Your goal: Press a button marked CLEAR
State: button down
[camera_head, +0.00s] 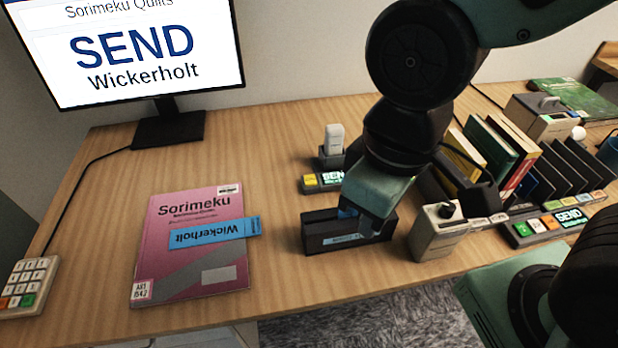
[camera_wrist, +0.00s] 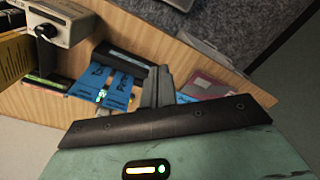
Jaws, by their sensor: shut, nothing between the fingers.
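No button's CLEAR marking is legible in either view. A right-hand button panel (camera_head: 548,228) has several coloured buttons and a lit display reading SEND. A smaller panel (camera_head: 322,182) behind the black tray has a yellow button and a lit display, partly hidden by my arm. My gripper (camera_head: 368,222) is shut and empty, pointing down over the black tray (camera_head: 320,240). In the wrist view its fingers (camera_wrist: 157,88) are together beside blue slips (camera_wrist: 119,88) in the tray.
A pink book (camera_head: 190,250) with a blue Wickerholt slip lies left of the tray. A beige device (camera_head: 437,235) stands close right of my gripper. Upright books (camera_head: 490,150) and black dividers are behind it. The monitor (camera_head: 140,50) reads SEND Wickerholt.

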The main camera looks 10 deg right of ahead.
dwell(0.3)
jog(key=m+t+y+p, duration=0.4)
jog(key=y, duration=0.4)
send_over(315, 180)
notch_tip(315, 180, down, 10)
notch_tip(315, 180, down, 8)
jog(key=b, duration=0.8)
jog(key=shift+r, duration=0.2)
jog(key=shift+f, duration=0.55)
jog(key=shift+f, duration=0.1)
jog(key=shift+f, duration=0.3)
dwell(0.3)
